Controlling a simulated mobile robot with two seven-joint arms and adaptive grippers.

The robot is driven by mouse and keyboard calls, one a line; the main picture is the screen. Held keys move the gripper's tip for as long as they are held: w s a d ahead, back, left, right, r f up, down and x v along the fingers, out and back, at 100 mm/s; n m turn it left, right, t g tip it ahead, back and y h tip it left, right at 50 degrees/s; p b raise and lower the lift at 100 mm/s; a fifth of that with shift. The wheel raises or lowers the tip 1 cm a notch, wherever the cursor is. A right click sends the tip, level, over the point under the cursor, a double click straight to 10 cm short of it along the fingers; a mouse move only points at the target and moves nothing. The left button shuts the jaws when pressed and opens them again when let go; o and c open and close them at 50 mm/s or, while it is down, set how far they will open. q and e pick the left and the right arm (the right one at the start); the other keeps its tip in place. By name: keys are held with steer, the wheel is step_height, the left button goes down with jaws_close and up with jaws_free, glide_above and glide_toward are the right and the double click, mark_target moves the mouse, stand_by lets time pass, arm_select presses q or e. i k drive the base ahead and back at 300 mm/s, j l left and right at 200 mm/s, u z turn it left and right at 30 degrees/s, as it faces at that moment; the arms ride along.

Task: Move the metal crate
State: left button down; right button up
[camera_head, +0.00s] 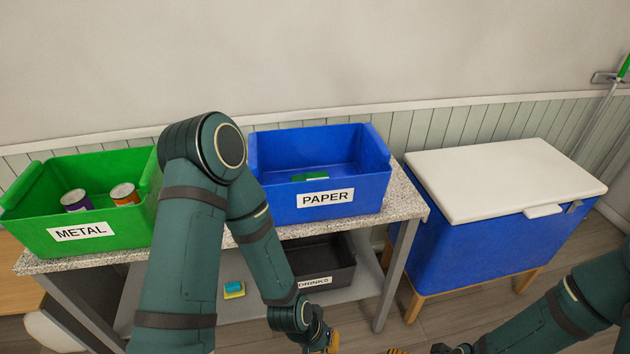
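The metal crate is a green open bin (125,234) with a white "METAL" label, on the left end of a speckled tabletop (262,235). It holds a purple can (76,201) and an orange-red can (124,194). My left arm passes in front of the table, just right of the crate. My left gripper (332,343) is at the bottom edge, apart from the crate and mostly cut off. My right gripper (397,351) barely shows at the bottom edge, far from the crate. The fingers of both are too cropped to judge.
A blue "PAPER" bin (347,197) with a green item inside stands right of the crate. A dark "DRINKS" bin (340,272) and a small yellow-and-teal item (234,290) are on the lower shelf. A blue cooler (460,254) with a white lid stands at right.

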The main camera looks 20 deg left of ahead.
mark_target(34, 214)
steer(key=u, duration=2.05)
steer(key=i+l, duration=0.1)
steer(key=l, duration=0.25)
steer(key=i+l+u, duration=0.1)
steer(key=l, duration=0.25)
steer(key=i+l, duration=0.1)
steer(key=l, duration=0.25)
